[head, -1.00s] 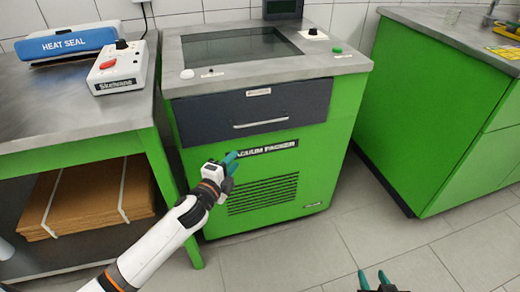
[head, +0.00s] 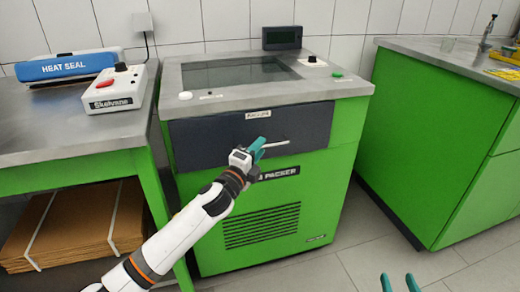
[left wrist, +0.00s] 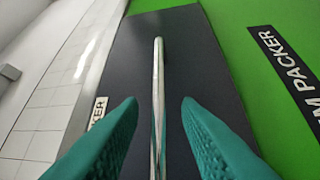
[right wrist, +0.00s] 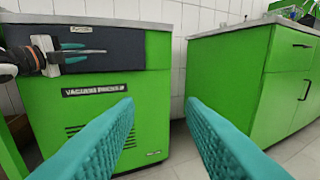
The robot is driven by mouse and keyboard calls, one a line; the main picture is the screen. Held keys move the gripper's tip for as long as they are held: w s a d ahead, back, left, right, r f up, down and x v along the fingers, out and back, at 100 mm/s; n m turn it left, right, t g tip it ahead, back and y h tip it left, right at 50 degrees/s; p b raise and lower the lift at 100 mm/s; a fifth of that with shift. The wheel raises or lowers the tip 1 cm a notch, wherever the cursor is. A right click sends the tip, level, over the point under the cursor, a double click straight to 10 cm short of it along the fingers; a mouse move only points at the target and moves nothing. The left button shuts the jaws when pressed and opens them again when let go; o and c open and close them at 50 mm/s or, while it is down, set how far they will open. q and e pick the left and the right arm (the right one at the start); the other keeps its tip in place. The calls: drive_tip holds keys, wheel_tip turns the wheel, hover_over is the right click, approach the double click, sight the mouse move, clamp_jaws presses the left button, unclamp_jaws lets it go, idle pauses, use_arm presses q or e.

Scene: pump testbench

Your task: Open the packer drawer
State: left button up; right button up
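The packer drawer (head: 225,135) is a dark grey front in the green vacuum packer (head: 330,190), below its steel top. It looks closed. Its silver bar handle (head: 276,143) runs across the front and shows lengthwise in the left wrist view (left wrist: 158,90). My left gripper (head: 256,150) is at the left part of the handle. In the left wrist view its teal fingers (left wrist: 158,120) are apart, with the bar between them and a gap on each side. My right gripper (head: 400,285) is low at the front right, its fingers apart and empty (right wrist: 160,120).
A heat sealer (head: 65,66) and a white control box (head: 118,88) stand on the left bench, with cardboard (head: 75,225) on the shelf below. A green cabinet (head: 440,140) stands to the right. The floor before the packer is clear.

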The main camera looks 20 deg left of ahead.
use_arm(q)
drive_tip(key=shift+w+d+r, duration=0.1)
drive_tip(key=shift+w+d, duration=0.05)
drive_tip(key=shift+w, duration=0.55)
use_arm(e)
drive_tip(key=shift+a+r+t, duration=0.1)
drive_tip(key=shift+r+t, duration=0.2)
drive_tip(key=shift+r, duration=0.2)
use_arm(q)
clamp_jaws()
